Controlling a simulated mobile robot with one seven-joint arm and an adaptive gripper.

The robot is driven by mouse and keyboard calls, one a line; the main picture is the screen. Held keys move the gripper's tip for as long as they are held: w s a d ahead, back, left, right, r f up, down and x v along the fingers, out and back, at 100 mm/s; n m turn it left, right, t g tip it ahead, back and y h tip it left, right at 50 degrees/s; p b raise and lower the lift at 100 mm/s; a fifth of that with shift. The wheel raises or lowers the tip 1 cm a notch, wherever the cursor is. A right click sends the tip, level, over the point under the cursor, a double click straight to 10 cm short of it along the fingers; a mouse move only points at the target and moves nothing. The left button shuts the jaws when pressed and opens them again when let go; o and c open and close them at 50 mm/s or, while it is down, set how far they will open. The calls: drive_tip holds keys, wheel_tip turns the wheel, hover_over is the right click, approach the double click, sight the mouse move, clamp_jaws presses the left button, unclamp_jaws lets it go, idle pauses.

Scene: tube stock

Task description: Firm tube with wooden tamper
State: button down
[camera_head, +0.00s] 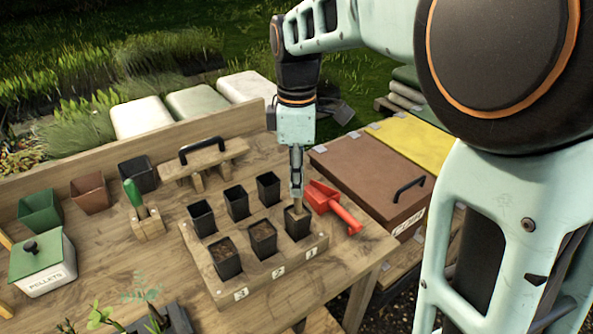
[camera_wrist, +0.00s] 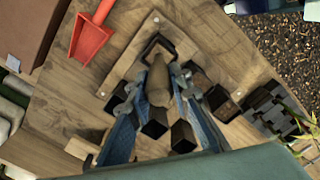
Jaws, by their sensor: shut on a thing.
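My gripper (camera_head: 297,188) points straight down over the front right tube (camera_head: 298,228) of the wooden rack (camera_head: 315,250), by the label 1. It is shut on the wooden tamper (camera_wrist: 158,82), a tan rounded handle between the fingers in the wrist view. The tamper's lower end (camera_head: 298,208) is at the tube's mouth; how deep it sits is hidden. The other front tubes, the middle one (camera_head: 263,240) and the left one (camera_head: 226,262), show brown fill. The back row tubes (camera_head: 236,203) look dark inside.
A red scoop (camera_head: 330,205) lies close right of the rack. A wooden stand with a black handle (camera_head: 203,160) is behind it. A green-handled tool (camera_head: 134,195), colored pots (camera_head: 90,193) and a pellets box (camera_head: 43,265) stand left. A brown lidded box (camera_head: 365,178) is right.

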drive_tip(key=shift+f, duration=0.35)
idle(1.1)
drive_tip(key=shift+s+r, duration=0.1)
drive_tip(key=shift+r+p, duration=4.7)
drive_tip(key=shift+r, duration=0.8)
drive_tip(key=shift+f, duration=0.1)
